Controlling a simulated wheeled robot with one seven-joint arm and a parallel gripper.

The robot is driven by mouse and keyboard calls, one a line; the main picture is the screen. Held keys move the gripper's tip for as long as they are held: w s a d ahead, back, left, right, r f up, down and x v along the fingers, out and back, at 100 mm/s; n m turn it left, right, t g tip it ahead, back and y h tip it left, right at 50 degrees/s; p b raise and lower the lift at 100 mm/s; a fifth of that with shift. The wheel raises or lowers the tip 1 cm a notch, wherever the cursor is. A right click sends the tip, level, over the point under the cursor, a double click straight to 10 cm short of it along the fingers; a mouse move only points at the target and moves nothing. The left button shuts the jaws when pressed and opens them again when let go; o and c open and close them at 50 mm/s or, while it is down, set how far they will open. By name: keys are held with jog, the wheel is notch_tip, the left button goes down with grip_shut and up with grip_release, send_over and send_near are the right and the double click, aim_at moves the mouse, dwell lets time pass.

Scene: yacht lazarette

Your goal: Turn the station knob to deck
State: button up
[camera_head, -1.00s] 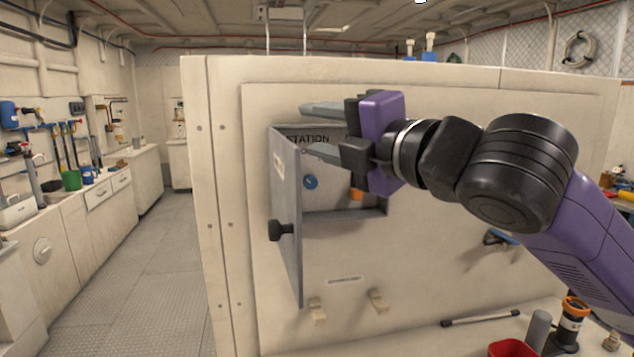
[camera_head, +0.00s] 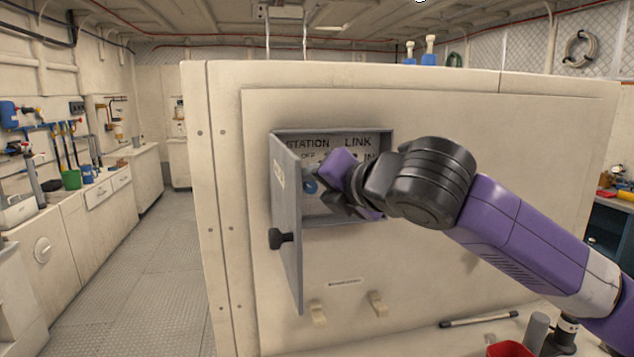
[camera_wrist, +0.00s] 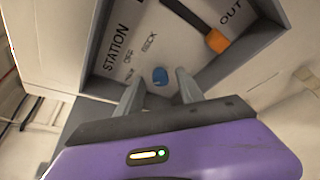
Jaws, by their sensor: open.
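The station knob is a small blue knob (camera_head: 310,186) inside the open wall box, under the label STATION. In the wrist view the blue knob (camera_wrist: 160,76) lies just beyond and between the fingertips, near the OFF and DECK markings. Which marking it points to I cannot tell. My gripper (camera_wrist: 158,85) is open, its two grey fingers on either side of the knob's line, apparently not touching it. In the head view my gripper (camera_head: 328,187) reaches into the box and partly hides the panel.
The box's grey door (camera_head: 287,225) with a black handle (camera_head: 280,238) hangs open to the left of my gripper. An orange-ended black lever (camera_wrist: 217,40) under LINK sits beside the knob, near OUT. Two beige hooks (camera_head: 318,314) are below the box.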

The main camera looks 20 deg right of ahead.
jog(key=shift+w+a+f, duration=0.1)
jog(key=shift+w+f, duration=0.05)
jog(key=shift+w, duration=0.3)
jog(key=shift+c, duration=0.3)
grip_shut()
